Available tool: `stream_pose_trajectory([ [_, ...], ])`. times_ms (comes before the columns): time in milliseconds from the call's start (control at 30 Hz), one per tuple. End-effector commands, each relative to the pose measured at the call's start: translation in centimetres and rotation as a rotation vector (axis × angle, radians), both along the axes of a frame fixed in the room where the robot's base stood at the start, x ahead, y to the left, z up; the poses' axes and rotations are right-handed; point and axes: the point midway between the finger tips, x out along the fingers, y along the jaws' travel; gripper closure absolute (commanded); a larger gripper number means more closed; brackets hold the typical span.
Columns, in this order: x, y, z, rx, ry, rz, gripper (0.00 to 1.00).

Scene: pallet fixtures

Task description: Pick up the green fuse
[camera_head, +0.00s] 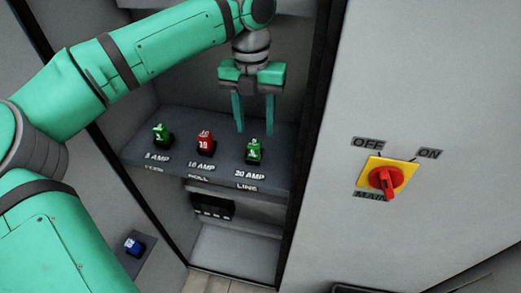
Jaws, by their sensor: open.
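Two green fuses stand on the grey shelf (225,172) inside the cabinet. One green fuse (161,134) is at the left above the "5 AMP" label. The other green fuse (254,151) is at the right above the "20 AMP" label. My gripper (254,128) is open and empty, with its two fingers pointing down. In the picture its fingertips are just above the right green fuse. I cannot tell whether they touch it.
A red fuse (205,143) stands between the green ones above "10 AMP". A blue fuse (134,246) sits on a grey ledge at the lower left. A red rotary switch (386,180) on a yellow plate is on the panel right of the cabinet opening.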

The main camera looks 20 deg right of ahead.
Motion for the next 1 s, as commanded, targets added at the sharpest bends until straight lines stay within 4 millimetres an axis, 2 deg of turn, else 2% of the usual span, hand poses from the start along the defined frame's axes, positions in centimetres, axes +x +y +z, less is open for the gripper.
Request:
stream_pose_trajectory([
  [67, 0.2, 0.3, 0.0, 0.022, -0.012, 0.008, 0.55],
  [433, 0.3, 0.5, -3.0, 0.025, -0.012, 0.010, 0.55],
  [733, 0.5, 0.6, -6.9, 0.023, -0.012, 0.010, 0.55],
  [1000, 0.5, 0.6, -7.3, 0.023, -0.014, 0.010, 0.55],
])
